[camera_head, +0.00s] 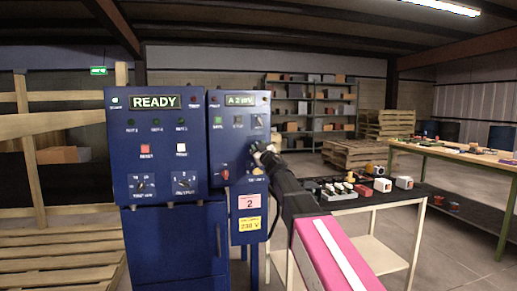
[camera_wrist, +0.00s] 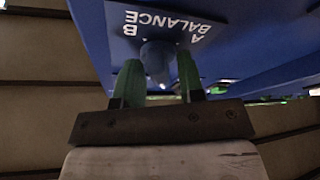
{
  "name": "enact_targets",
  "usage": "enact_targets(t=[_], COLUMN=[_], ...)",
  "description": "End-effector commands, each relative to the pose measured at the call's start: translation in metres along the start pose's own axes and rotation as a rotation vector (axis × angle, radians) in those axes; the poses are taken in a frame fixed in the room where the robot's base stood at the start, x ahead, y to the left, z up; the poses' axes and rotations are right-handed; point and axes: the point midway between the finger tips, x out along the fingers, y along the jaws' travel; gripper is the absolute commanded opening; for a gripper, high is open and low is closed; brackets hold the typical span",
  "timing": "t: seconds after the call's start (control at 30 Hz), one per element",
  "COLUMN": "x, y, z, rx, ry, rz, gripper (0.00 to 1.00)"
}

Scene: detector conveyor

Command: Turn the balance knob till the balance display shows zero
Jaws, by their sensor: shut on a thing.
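The balance knob (camera_wrist: 158,58) is a grey-blue round knob on the blue panel, below the white BALANCE label (camera_wrist: 168,23), which appears upside down in the wrist view with A and B beside it. My gripper (camera_wrist: 157,78) has its two green fingers on either side of the knob and is shut on it. In the head view my gripper (camera_head: 262,150) reaches the right-hand panel and hides the knob. The display (camera_head: 240,100) at the top of that panel begins with "A 2"; its last characters are too small to read surely.
The left blue cabinet (camera_head: 162,222) has a display (camera_head: 156,102) reading READY, with buttons and two knobs. A red knob (camera_head: 225,174) sits left of my gripper. A dark-topped table (camera_head: 400,201) with small parts stands at right. Wooden pallets (camera_head: 60,262) lie at left.

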Motion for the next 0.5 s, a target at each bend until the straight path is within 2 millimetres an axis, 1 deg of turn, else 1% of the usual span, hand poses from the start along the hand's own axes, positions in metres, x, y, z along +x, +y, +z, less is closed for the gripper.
enact_targets(t=[0.5], x=[0.0000], y=[0.0014], z=[-0.0001], rx=[-0.434], ry=[-0.001], rz=[-0.179], gripper=[0.12])
